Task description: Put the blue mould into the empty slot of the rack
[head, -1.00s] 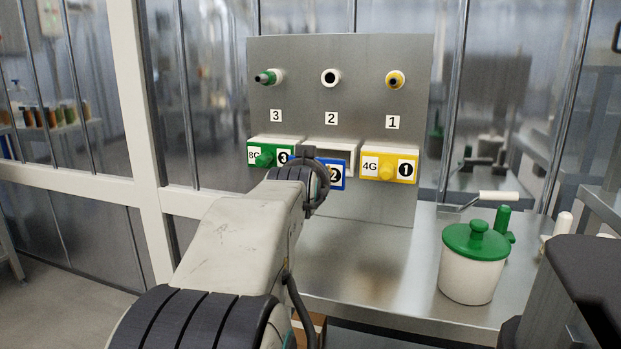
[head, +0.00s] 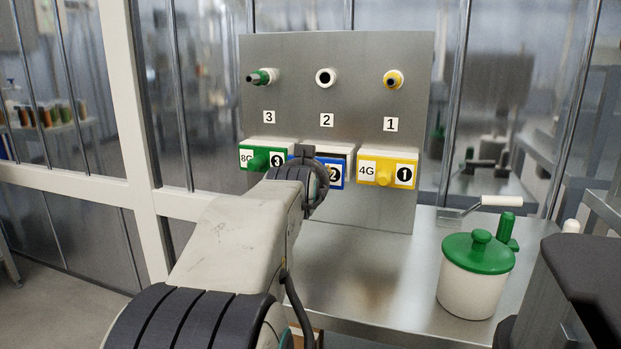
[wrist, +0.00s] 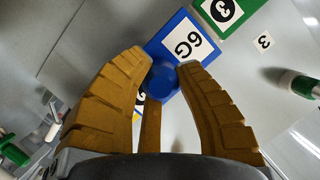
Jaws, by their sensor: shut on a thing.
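The blue mould (head: 336,176) is at the front of slot 2 of the grey rack (head: 350,100), between the green mould (head: 256,155) and the yellow mould (head: 389,171). My arm hides its left part, and a thin dark gap shows above its face. I cannot tell how deep it sits. In the wrist view, my gripper (wrist: 164,78) is shut on the round knob of the blue mould (wrist: 190,22), whose label reads 6G. The green mould (wrist: 228,12) is close beside it there. The head view does not show the fingers.
Green, white and yellow nozzles stick out of the rack above the slots. A white pot with a green lid (head: 478,253) stands on the metal table (head: 385,275) at the right. A white-handled tool (head: 500,201) lies behind it. The table before the rack is clear.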

